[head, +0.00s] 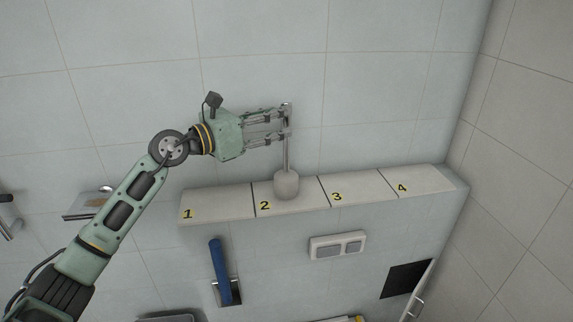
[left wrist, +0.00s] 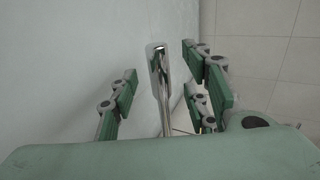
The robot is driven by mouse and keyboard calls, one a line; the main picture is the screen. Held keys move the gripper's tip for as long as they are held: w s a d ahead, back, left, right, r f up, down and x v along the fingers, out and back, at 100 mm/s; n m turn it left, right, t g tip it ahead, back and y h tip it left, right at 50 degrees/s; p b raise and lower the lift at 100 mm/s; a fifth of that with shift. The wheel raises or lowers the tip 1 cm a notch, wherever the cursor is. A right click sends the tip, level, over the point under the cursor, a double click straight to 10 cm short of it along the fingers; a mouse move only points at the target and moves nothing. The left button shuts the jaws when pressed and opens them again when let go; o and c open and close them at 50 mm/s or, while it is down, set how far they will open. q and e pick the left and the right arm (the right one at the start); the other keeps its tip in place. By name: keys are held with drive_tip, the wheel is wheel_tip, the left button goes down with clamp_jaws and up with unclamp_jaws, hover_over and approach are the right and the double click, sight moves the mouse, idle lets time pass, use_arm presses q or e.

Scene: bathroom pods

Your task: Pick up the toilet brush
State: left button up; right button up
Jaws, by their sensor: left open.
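The toilet brush (head: 286,150) stands upright in its pale round holder (head: 286,185) on section 2 of the ledge. Its thin metal handle rises from the holder. My left gripper (head: 284,122) is open at the upper part of the handle, with its fingers pointing right in the head view. In the left wrist view the shiny handle top (left wrist: 159,62) stands between the open green fingers of the gripper (left wrist: 160,90), with gaps on both sides. The holder is hidden in that view. My right gripper is not in view.
The ledge (head: 355,190) has sections marked 1 to 4; sections 1, 3 and 4 are bare. A tiled wall is close behind. Below the ledge are a flush plate (head: 338,246) and a blue-handled tool (head: 219,262). A side wall (head: 525,130) bounds the right.

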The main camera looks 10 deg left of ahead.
use_arm(q)
drive_tip(key=p+x, duration=0.1)
drive_tip(key=x, duration=0.2)
drive_tip(key=shift+w+d+r+p, duration=0.15)
drive_tip(key=shift+w+p, duration=0.1)
drive_tip(key=shift+p, duration=0.15)
drive_tip(key=shift+w+d+f, duration=0.25)
drive_tip(key=shift+c, duration=1)
clamp_jaws()
